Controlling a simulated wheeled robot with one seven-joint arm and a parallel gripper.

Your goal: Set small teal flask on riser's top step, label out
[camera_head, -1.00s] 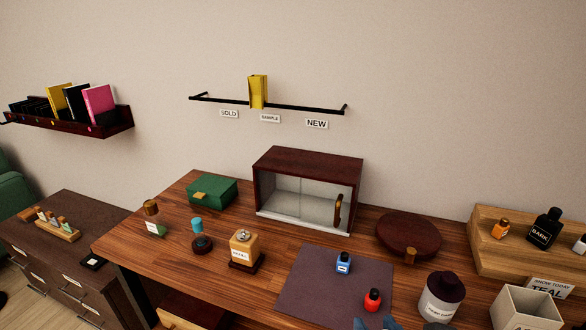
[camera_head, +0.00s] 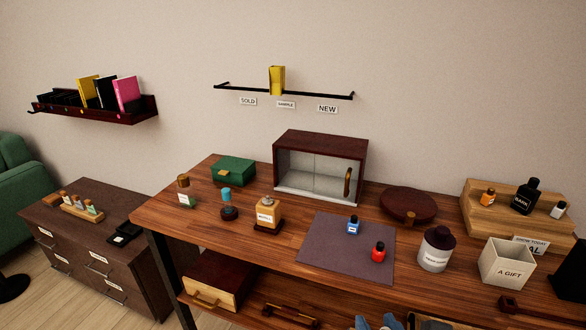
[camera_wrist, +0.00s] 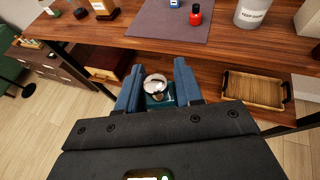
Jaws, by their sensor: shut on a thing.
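My gripper (camera_wrist: 157,75) is shut on the small teal flask (camera_wrist: 156,101), which has a round, shiny cap and sits between the blue fingers in the wrist view. Its label cannot be made out. In the head view only the blue fingertips (camera_head: 375,322) show at the bottom edge, in front of the table, and the flask is not clear there. The wooden riser (camera_head: 482,222) stands at the table's back right. It bears an orange bottle (camera_head: 487,197), a black bottle labelled BARK (camera_head: 525,198) and a white bottle (camera_head: 558,210).
A sign reading SHOW TODAY (camera_head: 530,245) stands before the riser, partly behind the gift box (camera_head: 508,262). A lidded jar (camera_head: 436,250) is left of the box. A grey mat (camera_head: 325,250) holds blue and red bottles. A handled tray (camera_wrist: 253,90) is under the tabletop.

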